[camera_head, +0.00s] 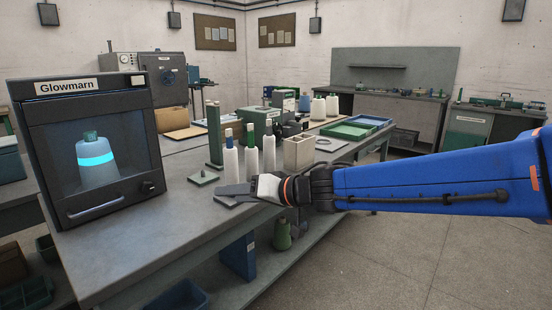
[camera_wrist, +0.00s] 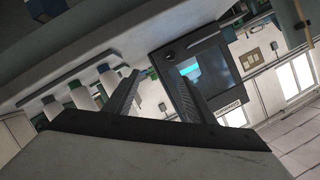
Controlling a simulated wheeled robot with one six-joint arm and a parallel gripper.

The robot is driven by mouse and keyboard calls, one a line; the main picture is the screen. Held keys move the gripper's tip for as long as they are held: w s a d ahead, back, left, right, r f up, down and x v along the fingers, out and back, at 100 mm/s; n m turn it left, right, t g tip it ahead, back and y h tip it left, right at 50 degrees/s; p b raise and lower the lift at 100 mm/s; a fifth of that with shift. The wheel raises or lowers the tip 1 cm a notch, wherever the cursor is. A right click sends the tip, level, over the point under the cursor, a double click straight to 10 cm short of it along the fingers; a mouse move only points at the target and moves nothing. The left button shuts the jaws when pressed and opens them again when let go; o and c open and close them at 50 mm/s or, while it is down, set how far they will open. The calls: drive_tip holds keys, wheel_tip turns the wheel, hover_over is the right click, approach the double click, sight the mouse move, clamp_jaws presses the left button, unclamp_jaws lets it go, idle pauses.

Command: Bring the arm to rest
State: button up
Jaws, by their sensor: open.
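My blue arm reaches in from the right in the head view. My gripper (camera_head: 236,190) is near the front right edge of the grey workbench (camera_head: 150,245), to the right of the Glowmarn cabinet (camera_head: 40,160). In the wrist view my gripper (camera_wrist: 158,95) shows two dark fingers spread apart with nothing between them. The cabinet (camera_wrist: 228,75) appears tilted beyond the right finger. Behind its window stands a grey cone (camera_head: 98,170) with a glowing cyan band. Whether the fingertips touch the bench cannot be told.
White bobbins (camera_head: 252,158) with coloured tops stand just behind my gripper. A dark green post (camera_head: 214,135), a beige box (camera_head: 298,152) and a green tray (camera_head: 345,131) are also on the bench. A lower shelf holds a blue bin (camera_head: 178,298). The floor (camera_head: 430,250) at right is clear.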

drive_tip(key=w+d+m+t+h, duration=0.2)
drive_tip(key=d+t+h, duration=0.15)
drive_tip(key=d, duration=0.75)
drive_tip(key=w+d+m+t+h, duration=0.25)
drive_tip(key=d+h, duration=0.25)
drive_tip(key=d, duration=0.6)
drive_tip(key=s+d+f+m+g+h, duration=0.1)
drive_tip(key=s+d+f+h, duration=0.1)
drive_tip(key=s+d, duration=0.3)
drive_tip(key=s+d+f+m+g+h, duration=0.1)
drive_tip(key=s+d+f+h, duration=0.1)
drive_tip(key=d, duration=0.6)
drive_tip(key=s+d+f+g, duration=0.1)
drive_tip(key=s+f+g, duration=0.1)
drive_tip(key=s, duration=0.5)
drive_tip(key=s+d+f+n+g, duration=0.1)
drive_tip(key=s+f+g, duration=0.1)
drive_tip(key=s+f, duration=0.3)
drive_tip(key=s+d+f+g, duration=0.1)
drive_tip(key=s+f, duration=0.3)
drive_tip(key=s, duration=0.5)
drive_tip(key=shift+d+f+n+g, duration=0.25)
drive_tip(key=shift+n+g, duration=0.1)
drive_tip(key=shift+g, duration=0.25)
